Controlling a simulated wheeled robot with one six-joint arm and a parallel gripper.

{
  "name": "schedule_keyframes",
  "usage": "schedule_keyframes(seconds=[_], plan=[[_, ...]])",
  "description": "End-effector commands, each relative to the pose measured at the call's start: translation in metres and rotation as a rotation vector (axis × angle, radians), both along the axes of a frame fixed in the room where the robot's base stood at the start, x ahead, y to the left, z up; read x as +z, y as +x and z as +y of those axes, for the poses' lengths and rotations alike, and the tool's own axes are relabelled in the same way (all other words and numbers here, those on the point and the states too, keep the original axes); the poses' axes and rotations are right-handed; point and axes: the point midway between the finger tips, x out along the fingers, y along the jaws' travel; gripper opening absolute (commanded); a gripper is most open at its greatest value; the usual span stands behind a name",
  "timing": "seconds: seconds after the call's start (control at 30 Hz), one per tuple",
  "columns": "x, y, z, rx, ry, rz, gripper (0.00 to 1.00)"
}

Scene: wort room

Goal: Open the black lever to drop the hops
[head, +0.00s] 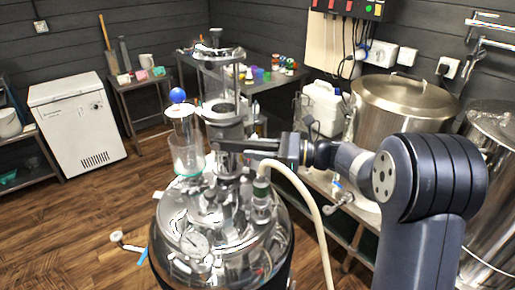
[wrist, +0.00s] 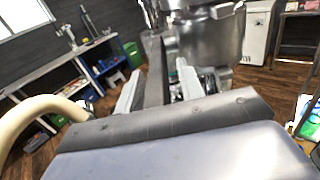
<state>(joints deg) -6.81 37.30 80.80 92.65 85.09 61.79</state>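The black lever (head: 236,145) sticks out to the right from the metal column above the shiny domed vessel (head: 225,245). In the wrist view the lever (wrist: 154,72) is a dark bar running away from me toward a steel cylinder (wrist: 210,38). My gripper (head: 280,150) is at the lever's outer end. In the wrist view the two pale fingers of my gripper (wrist: 158,88) stand apart, one on each side of the bar. A gap shows between the bar and the right finger. Contact on the left side is unclear. The hops cannot be made out.
A pale hose (head: 310,205) curves down close below my gripper. A large steel pot (head: 405,100) and a white canister (head: 322,108) stand on the right-hand bench.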

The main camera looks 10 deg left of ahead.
Motion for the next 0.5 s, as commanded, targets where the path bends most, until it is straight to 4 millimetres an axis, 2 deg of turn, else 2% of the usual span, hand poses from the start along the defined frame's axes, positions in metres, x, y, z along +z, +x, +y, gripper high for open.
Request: schedule_keyframes(seconds=[0.07, 0.43, 0.5], plan=[[0.0000, 0.0000, -0.0001, 0.000, 0.000, 0.000, 0.31], [0.0000, 0.0000, -0.0003, 0.000, 0.000, 0.000, 0.01], [0.0001, 0.0000, -0.0003, 0.000, 0.000, 0.000, 0.00]])
